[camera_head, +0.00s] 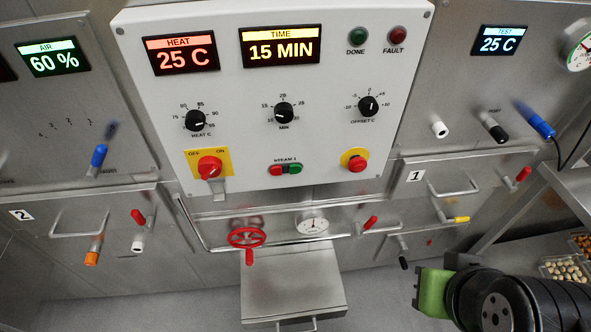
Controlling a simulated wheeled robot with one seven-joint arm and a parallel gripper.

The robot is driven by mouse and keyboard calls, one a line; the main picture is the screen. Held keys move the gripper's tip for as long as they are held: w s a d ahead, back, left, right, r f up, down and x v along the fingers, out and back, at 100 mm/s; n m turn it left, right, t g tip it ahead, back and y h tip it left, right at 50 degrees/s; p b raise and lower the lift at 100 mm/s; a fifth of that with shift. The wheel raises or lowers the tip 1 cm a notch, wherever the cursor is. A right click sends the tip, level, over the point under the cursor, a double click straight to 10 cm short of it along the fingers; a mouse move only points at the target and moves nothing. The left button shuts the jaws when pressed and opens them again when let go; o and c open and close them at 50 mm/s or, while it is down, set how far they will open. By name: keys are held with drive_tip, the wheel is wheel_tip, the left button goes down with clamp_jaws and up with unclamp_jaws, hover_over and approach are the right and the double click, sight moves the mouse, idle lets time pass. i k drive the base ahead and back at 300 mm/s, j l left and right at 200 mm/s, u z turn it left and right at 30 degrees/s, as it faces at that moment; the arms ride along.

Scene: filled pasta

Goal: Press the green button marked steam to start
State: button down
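The green button (295,168) sits on the white control panel (325,130), under the label "STEAM 1". A red button (276,171) is directly to its left. My gripper (424,292), with a green end part, is low at the right of the picture, below and to the right of the panel. It is well apart from the green button. The black arm part behind it runs to the lower right. Its fingers do not show clearly, so its opening cannot be told. Nothing covers the green button.
A red switch (209,167) marked OFF/ON and a red mushroom button (357,164) flank the button pair. Displays read HEAT 25 C (185,56) and TIME 15 MIN (281,47). Below are a red handwheel (247,238), a gauge (313,225) and protruding handles. A shelf stands right.

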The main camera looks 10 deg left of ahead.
sight(294, 169)
drive_tip(key=j+u, duration=0.75)
drive_tip(key=j, duration=0.3)
drive_tip(key=j+u, duration=0.4)
drive_tip(key=i+j+u, duration=0.2)
drive_tip(key=j+u, duration=0.15)
drive_tip(key=j, duration=0.2)
